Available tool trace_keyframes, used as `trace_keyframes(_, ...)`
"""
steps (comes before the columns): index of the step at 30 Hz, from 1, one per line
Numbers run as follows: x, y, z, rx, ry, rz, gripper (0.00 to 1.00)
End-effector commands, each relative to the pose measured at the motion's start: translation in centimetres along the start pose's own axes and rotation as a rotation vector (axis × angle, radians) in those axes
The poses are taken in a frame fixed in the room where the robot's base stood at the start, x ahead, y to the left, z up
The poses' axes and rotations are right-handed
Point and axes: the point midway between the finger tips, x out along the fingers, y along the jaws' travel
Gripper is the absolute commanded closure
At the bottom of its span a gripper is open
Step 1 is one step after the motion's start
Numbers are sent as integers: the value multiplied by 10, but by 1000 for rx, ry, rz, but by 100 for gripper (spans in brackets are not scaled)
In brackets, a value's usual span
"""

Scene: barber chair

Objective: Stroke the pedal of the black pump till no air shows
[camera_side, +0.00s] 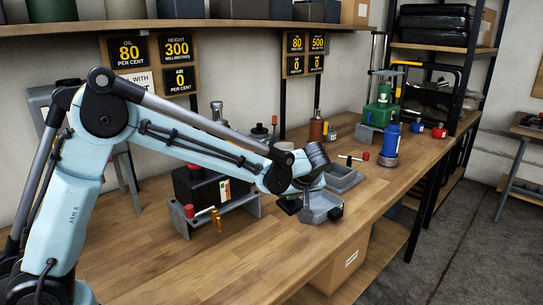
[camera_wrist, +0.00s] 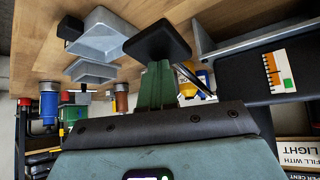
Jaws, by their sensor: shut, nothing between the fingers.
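The black pump (camera_side: 196,186), a box with an orange, white and green label, sits behind a grey stand (camera_side: 246,206) at the middle of the bench; it also shows at the right of the wrist view (camera_wrist: 270,75). My gripper (camera_side: 306,206) is shut and empty, pointing down to the right of the pump. In the wrist view its green fingers (camera_wrist: 157,85) end at a flat black pad (camera_wrist: 158,40); I cannot tell if that pad is the pedal. A small black part (camera_side: 288,207) shows beside my gripper. The left board's air sign (camera_side: 180,80) reads 0 per cent.
Grey trays (camera_side: 345,179) lie by my gripper. A blue jack (camera_side: 390,142), a green pump (camera_side: 381,114) and a red can (camera_side: 439,132) stand farther right. A red knob (camera_side: 189,211) and a gold handle (camera_side: 217,221) are at the stand. The front bench (camera_side: 280,260) is clear.

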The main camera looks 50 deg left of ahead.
Motion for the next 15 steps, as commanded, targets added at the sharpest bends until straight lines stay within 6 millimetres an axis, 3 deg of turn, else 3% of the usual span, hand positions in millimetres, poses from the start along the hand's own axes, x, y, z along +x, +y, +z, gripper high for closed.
trace_keyframes(6,5,-1,3,-1,0,-1,100)
trace_keyframes(15,-27,2,-20,-2,0,-2,100)
